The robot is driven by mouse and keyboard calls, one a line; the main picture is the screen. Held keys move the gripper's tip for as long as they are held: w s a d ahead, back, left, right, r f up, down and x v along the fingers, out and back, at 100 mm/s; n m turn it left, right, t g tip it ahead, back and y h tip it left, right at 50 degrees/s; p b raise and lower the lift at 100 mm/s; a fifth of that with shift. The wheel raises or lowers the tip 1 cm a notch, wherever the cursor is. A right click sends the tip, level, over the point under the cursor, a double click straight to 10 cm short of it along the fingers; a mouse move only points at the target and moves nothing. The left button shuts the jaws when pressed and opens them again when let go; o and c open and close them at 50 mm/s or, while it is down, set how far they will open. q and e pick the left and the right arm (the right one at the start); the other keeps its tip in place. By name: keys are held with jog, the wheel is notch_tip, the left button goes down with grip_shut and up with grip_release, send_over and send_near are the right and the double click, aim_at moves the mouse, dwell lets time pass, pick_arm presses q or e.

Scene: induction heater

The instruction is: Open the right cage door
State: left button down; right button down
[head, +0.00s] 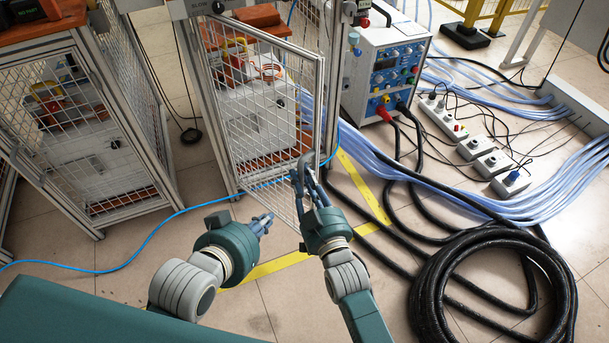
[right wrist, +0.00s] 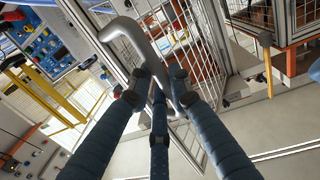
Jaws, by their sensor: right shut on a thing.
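The right cage door (head: 222,72) is a silver-framed wire mesh panel in the middle of the head view. Its free edge stands out toward me from the cage post, so it looks partly open. My right gripper (head: 303,172) is shut on the grey bent door handle (head: 307,158) at that free edge. The right wrist view shows the handle (right wrist: 122,32) running between the dark fingers (right wrist: 160,85). My left gripper (head: 265,222) hangs empty, low in front of the door and apart from it. Its finger opening is too small to judge.
A second mesh cage (head: 85,150) stands at left. A blue-fronted power unit (head: 390,70) is right of the door. Black coiled hose (head: 490,285), pale blue cables (head: 480,200) and power strips (head: 440,118) cover the right floor. A thin blue cable (head: 140,248) crosses the floor.

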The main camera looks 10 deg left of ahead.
jog(key=c, duration=1.6)
grip_release()
jog(key=shift+c, duration=0.2)
jog(key=v, duration=1.2)
jog(key=shift+d, duration=0.1)
